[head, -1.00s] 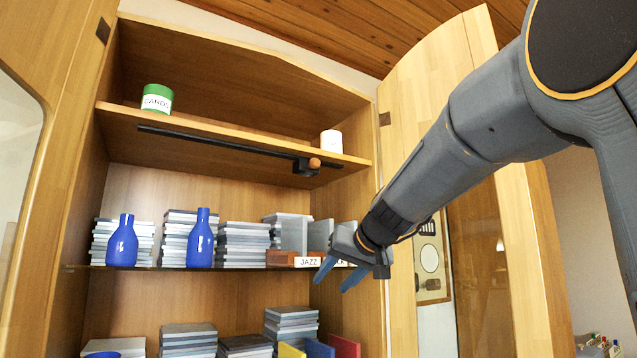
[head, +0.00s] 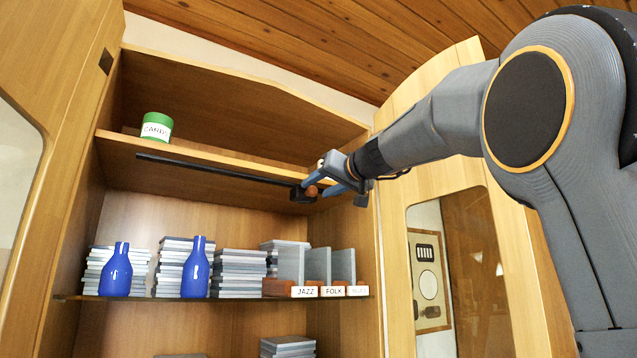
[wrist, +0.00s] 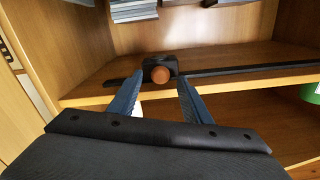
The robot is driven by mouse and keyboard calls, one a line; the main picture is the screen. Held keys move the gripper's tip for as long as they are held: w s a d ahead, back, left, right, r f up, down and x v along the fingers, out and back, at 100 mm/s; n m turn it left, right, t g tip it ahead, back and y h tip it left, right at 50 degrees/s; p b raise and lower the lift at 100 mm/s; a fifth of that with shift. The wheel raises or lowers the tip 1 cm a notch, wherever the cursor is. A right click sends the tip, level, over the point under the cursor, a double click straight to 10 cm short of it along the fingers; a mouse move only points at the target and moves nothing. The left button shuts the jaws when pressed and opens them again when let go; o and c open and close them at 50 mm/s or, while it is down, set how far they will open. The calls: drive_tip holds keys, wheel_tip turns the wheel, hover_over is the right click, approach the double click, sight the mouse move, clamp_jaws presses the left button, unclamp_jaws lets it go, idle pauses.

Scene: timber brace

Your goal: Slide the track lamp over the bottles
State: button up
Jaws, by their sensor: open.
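The track lamp (head: 298,194) is a small dark block with a round orange-brown knob (head: 312,191), at the right end of a black track (head: 215,168) under the upper shelf. Two blue bottles, one left (head: 116,271) and one right (head: 196,268), stand upright on the glass shelf below, well left of the lamp. My gripper (head: 328,189) is open at the lamp. In the wrist view the lamp (wrist: 158,65) and its knob (wrist: 163,75) show between and just beyond the two blue fingertips (wrist: 157,84). I cannot tell whether a finger touches the knob.
A green-and-white tin (head: 157,126) stands on the upper shelf (head: 215,152). Grey stacks of cases (head: 240,272) stand behind and beside the bottles. A wooden holder with labels such as JAZZ (head: 305,292) is below the lamp. An open cabinet door (head: 455,210) is at right.

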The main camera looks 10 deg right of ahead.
drive_tip(key=shift+w+a, duration=0.2)
drive_tip(key=shift+w, duration=0.25)
clamp_jaws()
drive_tip(key=shift+a, duration=0.1)
